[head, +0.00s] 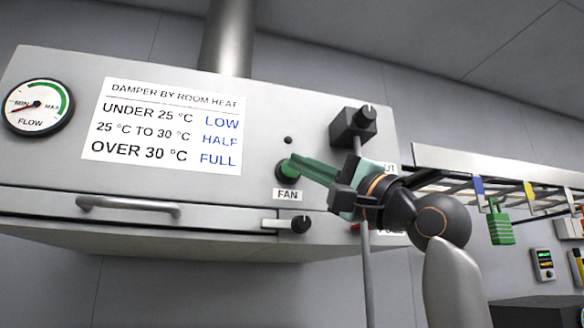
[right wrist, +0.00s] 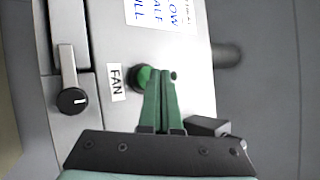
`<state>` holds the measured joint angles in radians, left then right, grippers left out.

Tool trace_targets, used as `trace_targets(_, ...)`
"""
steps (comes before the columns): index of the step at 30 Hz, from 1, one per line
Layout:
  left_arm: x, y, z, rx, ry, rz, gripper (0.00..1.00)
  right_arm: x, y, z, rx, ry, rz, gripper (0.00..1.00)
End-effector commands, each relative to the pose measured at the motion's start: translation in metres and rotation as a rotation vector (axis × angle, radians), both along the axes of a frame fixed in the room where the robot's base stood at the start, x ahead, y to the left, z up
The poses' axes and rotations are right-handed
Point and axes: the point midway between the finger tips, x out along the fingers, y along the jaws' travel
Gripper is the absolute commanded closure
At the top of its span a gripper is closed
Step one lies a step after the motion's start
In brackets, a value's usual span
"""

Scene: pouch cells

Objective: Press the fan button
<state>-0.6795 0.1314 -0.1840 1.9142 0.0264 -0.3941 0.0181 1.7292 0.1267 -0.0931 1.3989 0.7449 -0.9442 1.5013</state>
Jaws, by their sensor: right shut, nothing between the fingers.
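The green fan button (head: 284,168) sits in a dark round collar on the grey hood front, above the label FAN (head: 287,195). My right gripper (head: 293,165) is shut and empty, its green fingertips at the button. In the right wrist view the button (right wrist: 144,77) shows beside the fingertips (right wrist: 161,72) and is partly hidden by them. I cannot tell whether the tips touch it. My left gripper is not in view.
The hood (head: 250,110) carries a flow gauge (head: 38,106) with its needle near MIN, a damper sign (head: 165,127), a handle (head: 128,205) and a black knob (head: 300,224). A rack with a green padlock (head: 500,228) is at right.

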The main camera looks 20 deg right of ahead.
Motion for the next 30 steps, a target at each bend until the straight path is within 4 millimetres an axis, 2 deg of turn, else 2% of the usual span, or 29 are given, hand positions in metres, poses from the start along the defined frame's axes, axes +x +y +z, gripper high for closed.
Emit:
trace_targets(6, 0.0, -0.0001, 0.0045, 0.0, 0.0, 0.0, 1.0, 0.0077, 0.0005, 0.0001, 0.002, 0.002, 0.002, 1.0)
trace_targets(30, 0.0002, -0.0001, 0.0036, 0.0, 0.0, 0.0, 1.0, 0.0106, 0.0006, -0.0002, 0.001, 0.0, 0.001, 1.0)
